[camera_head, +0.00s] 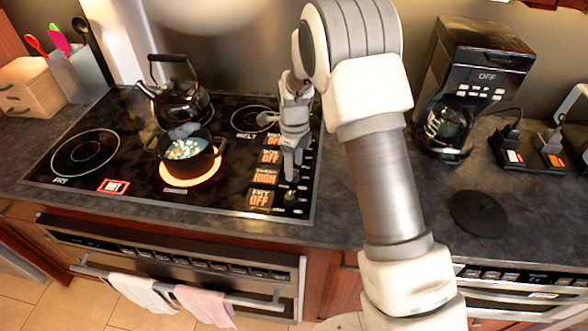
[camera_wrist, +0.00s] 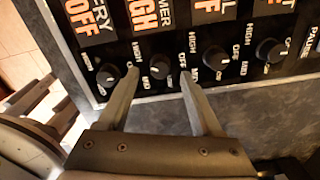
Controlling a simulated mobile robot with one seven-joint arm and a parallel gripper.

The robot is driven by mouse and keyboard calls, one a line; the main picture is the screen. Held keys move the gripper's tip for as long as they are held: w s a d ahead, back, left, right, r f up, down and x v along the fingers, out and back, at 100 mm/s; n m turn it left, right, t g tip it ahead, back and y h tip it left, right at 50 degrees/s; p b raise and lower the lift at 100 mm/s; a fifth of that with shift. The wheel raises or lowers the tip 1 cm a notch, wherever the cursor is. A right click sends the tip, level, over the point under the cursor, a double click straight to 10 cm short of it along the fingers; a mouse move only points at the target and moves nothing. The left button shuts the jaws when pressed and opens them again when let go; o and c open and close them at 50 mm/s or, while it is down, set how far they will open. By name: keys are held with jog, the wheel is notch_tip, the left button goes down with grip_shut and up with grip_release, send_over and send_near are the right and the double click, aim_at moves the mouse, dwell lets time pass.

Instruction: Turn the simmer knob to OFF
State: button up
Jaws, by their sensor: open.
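The simmer knob (camera_wrist: 160,66) is a small black dial on the stove's control strip, in a row with several like it. Its orange display (camera_wrist: 142,14) reads HIGH, also seen in the head view (camera_head: 264,177). My gripper (camera_wrist: 158,74) is open and empty. In the wrist view its fingertips lie to the left and right of the simmer knob; contact and the exact gap cannot be told. In the head view my gripper (camera_head: 290,176) points down over the knob strip and hides part of it.
The fry knob (camera_wrist: 107,75) is close to the left finger, and another knob (camera_wrist: 215,57) is right of the right finger. A dark pot (camera_head: 188,155) sits on a glowing burner (camera_head: 190,181). A kettle (camera_head: 178,103) stands behind it. A coffee maker (camera_head: 470,85) stands right.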

jog(key=shift+f, duration=1.2)
grip_shut()
